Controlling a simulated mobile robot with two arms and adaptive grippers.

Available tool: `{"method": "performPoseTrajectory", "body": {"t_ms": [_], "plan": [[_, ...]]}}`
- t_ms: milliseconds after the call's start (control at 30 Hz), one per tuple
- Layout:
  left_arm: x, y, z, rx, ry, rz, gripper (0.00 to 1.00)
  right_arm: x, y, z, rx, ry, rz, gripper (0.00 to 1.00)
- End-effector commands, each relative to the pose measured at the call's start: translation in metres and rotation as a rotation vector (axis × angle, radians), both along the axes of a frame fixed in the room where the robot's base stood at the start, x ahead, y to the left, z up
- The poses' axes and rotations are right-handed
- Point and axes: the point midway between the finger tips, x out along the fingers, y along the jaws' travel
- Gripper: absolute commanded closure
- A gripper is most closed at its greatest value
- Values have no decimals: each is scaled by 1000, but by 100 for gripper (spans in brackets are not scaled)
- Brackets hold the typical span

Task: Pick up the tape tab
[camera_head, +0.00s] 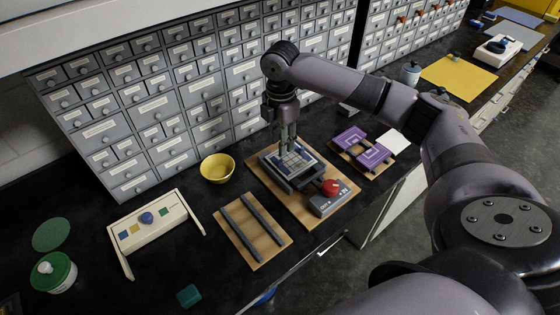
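My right arm reaches in from the right, and its gripper (289,142) points straight down over a blue-and-white patterned tile (304,159). The tile sits in a dark frame on a brown board (264,178). The fingertips are at or just above the tile; I cannot tell if they touch it. The two fingers look close together, but whether they are shut or hold something is too small to tell. I cannot make out a tape tab for certain; the fingers may hide it.
A grey device with a red knob (331,187) stands just in front of the tile. A yellow bowl (217,168) is to the left, with a board with two dark rails (243,221) nearer. Purple blocks (349,139) lie to the right. Grey drawers (158,110) rise behind.

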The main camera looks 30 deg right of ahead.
Motion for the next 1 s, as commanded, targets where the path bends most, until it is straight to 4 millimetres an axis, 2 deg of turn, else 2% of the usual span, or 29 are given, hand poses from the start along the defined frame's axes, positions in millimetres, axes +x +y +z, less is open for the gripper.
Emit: {"method": "performPoseTrajectory", "body": {"t_ms": [267,433,600,867,1000], "plan": [[0,0,8,0,-1,0,60,-1,1,-20,0,2,2,69],[1,0,22,0,-1,0,60,-5,4,-45,-1,3,2,69],[1,0,23,0,-1,0,60,-4,3,-64,-1,0,2,69],[1,0,22,1,-1,0,60,-4,3,-66,-1,-2,2,70],[1,0,22,1,-1,0,60,-4,3,-66,-1,-2,2,79]]}}
